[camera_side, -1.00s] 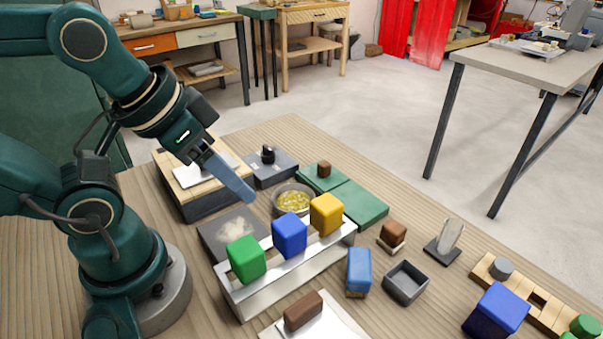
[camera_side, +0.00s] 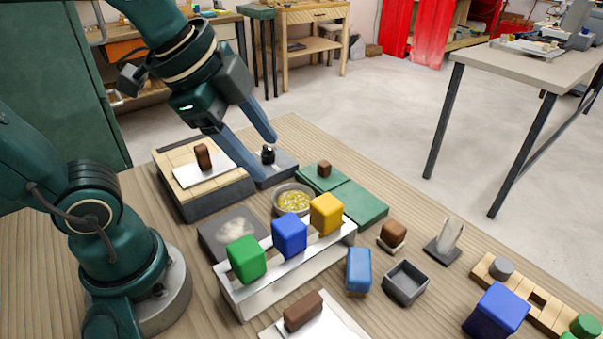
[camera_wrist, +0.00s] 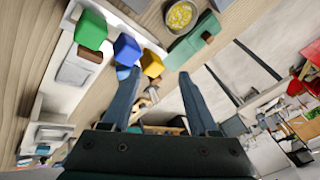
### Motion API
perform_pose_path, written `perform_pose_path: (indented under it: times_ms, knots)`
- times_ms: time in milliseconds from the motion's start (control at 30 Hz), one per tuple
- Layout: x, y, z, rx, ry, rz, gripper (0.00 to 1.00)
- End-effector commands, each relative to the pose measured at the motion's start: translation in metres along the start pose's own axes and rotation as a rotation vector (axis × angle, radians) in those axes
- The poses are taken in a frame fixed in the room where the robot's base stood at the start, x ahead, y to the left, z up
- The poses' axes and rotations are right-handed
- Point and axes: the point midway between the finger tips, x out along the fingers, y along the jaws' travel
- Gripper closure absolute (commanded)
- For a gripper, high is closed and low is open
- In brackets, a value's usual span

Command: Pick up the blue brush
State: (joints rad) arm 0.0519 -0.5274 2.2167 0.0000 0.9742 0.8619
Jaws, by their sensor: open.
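A blue block with a brown lower edge (camera_side: 359,270), which looks like the brush, stands upright on the table in the side view, in front of the white rack and left of a grey open box. A light blue patch beside the left finger in the wrist view (camera_wrist: 123,74) may be the same thing, mostly hidden. My gripper (camera_side: 267,158) is open and empty, well above the table near the back, far from the brush. In the wrist view my gripper (camera_wrist: 160,76) shows two spread fingers with nothing between them.
The white rack (camera_side: 290,277) carries green (camera_side: 246,260), blue (camera_side: 289,235) and yellow (camera_side: 326,213) blocks. A bowl of yellow bits (camera_side: 293,199) stands behind it. The grey box (camera_side: 405,284) is close to the brush. A larger blue block (camera_side: 496,310) stands at front right.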

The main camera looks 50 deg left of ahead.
Motion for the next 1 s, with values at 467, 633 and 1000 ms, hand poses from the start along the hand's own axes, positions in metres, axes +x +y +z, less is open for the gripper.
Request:
perform_pose_path:
  times_ms: [467,633,1000]
  knots:
    - [0.075,-0.002,-0.09,1.123,0.013,0.279,0.4]
    - [0.113,0.02,-0.107,1.329,0.028,0.384,0.4]
    - [0.157,0.062,-0.103,1.414,0.005,0.527,0.4]
